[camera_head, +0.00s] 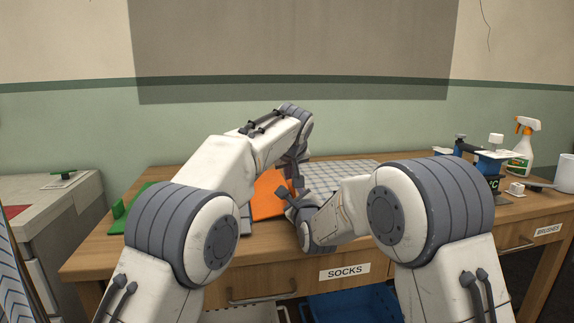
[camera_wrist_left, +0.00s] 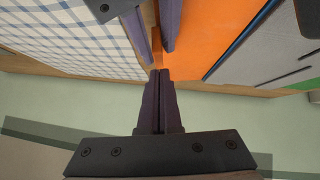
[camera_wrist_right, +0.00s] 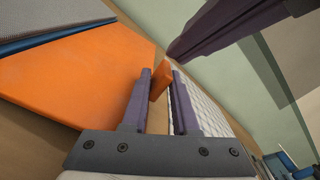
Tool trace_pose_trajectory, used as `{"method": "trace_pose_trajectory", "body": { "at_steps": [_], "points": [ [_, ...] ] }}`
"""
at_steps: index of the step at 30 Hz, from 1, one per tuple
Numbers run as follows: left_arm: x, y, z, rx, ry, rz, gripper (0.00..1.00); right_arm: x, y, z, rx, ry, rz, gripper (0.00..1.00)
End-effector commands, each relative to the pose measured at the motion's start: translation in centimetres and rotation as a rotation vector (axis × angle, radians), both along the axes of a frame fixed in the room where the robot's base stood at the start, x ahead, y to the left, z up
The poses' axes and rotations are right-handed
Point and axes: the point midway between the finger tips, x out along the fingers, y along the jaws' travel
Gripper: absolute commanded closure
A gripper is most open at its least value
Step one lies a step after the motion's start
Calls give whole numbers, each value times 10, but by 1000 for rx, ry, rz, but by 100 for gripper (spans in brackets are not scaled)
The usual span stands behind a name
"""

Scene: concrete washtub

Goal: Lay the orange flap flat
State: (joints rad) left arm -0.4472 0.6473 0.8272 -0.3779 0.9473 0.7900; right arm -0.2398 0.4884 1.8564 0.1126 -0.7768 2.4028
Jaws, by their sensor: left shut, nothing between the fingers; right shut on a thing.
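The orange flap (camera_head: 268,196) shows in the head view between my arms, partly hidden by them. In the right wrist view the flap (camera_wrist_right: 80,75) is a broad orange sheet on the left, with a small orange piece (camera_wrist_right: 160,82) between the fingers. My right gripper (camera_wrist_right: 160,74) is shut on that orange piece. My left gripper (camera_wrist_left: 160,74) is shut and empty, close to the right gripper's fingers; it also shows in the head view (camera_head: 297,184). In the left wrist view the flap (camera_wrist_left: 215,35) lies beside a blue-edged grey piece.
A blue-and-white checked cloth (camera_head: 345,177) lies right of the flap on the wooden table (camera_head: 160,248). A spray bottle (camera_head: 524,145) and other cleaning things stand at the right. A green object (camera_head: 118,210) is at the left. A blue bin (camera_head: 355,305) sits below.

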Motion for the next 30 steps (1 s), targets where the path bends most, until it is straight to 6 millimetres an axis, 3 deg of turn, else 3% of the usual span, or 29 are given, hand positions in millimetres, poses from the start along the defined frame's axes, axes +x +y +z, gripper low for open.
{"method": "trace_pose_trajectory", "body": {
  "at_steps": [12,18,24,25,26,30],
  "points": [
    [0,-1,-4,1,0,-1,100,1,-5,-2,-2,2,-10,100],
    [1,-8,-20,60,12,-3,100,1,-5,-1,-3,2,-10,100],
    [1,-8,-23,62,18,-2,100,1,-4,1,-4,-3,-8,100],
    [1,-8,-23,62,19,-2,100,1,-4,1,-3,-5,-8,67],
    [1,-8,-24,62,20,-2,100,1,-4,2,-2,-5,-8,56],
    [1,-7,-24,64,22,-1,100,1,-2,4,0,-10,-5,55]
  ]
}}
